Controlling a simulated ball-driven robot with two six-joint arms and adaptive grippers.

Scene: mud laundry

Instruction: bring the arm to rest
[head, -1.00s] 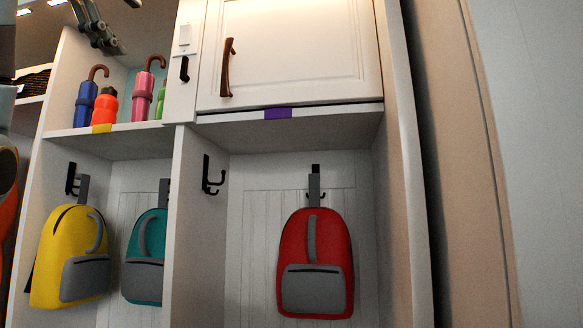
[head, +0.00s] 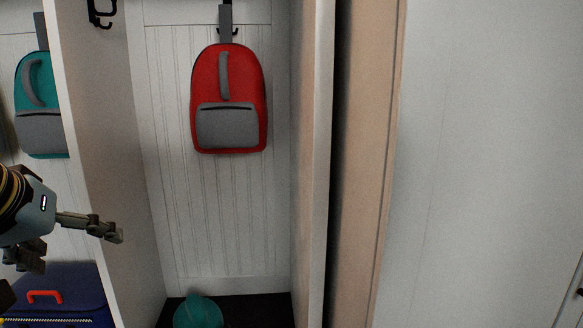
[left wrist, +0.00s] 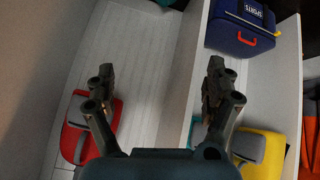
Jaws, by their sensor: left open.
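My left gripper (head: 75,242) enters from the left in the head view, in front of the left cubby and its divider. Its jaws are spread and nothing is between them. In the left wrist view its two fingers (left wrist: 160,88) stand wide apart, with the white divider and panelled back behind them. My right gripper is not in view.
A red backpack (head: 228,100) hangs in the middle cubby, a teal one (head: 42,105) to its left. A blue bag (head: 60,298) and a teal round object (head: 198,312) sit low. A yellow backpack (left wrist: 265,150) shows in the wrist view. White wall fills the right.

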